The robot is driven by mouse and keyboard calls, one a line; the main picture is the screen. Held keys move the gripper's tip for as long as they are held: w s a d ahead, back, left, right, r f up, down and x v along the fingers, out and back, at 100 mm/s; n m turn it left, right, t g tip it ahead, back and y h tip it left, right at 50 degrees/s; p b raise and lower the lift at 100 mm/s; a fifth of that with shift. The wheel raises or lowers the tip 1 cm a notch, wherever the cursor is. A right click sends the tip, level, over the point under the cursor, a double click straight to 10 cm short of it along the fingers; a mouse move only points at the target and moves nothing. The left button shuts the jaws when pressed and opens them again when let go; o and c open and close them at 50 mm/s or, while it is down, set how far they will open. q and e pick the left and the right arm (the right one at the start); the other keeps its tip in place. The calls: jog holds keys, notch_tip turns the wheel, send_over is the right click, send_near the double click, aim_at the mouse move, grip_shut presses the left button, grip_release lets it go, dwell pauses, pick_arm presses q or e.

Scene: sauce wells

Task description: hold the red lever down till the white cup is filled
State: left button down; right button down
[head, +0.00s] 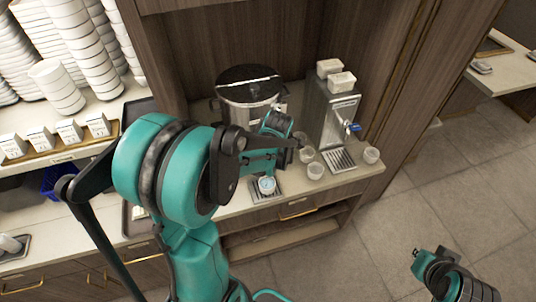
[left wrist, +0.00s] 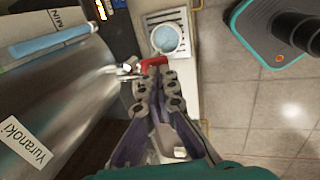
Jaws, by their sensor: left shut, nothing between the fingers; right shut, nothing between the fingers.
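The red lever (left wrist: 152,62) sticks out from the tap on the silver urn in the left wrist view. The shut, empty fingertips of my left gripper (left wrist: 154,76) are right at it, seemingly touching; exact contact is unclear. The white cup (left wrist: 166,40) stands beyond the lever on the drip tray, and its inside looks pale blue. The cup also shows in the head view (head: 267,185) below my left wrist. My left arm hides the lever there. I cannot tell the fill level. My right gripper (head: 420,262) is shut and empty, low at the right over the floor.
The silver urn (head: 248,92) stands at the back of the counter (head: 350,176). To its right is a water dispenser (head: 335,112) with a blue tap, with several clear cups (head: 316,171) near it. Stacked white dishes (head: 58,88) stand at the left.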

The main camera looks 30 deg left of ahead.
pick_arm(q)
jog(key=shift+r, duration=0.15)
pick_arm(e)
jog(key=shift+r, duration=0.1)
dwell(0.6)
pick_arm(q)
jog(key=shift+r+p, duration=0.6)
jog(key=shift+r, duration=0.05)
pick_arm(e)
jog(key=shift+r, duration=0.45)
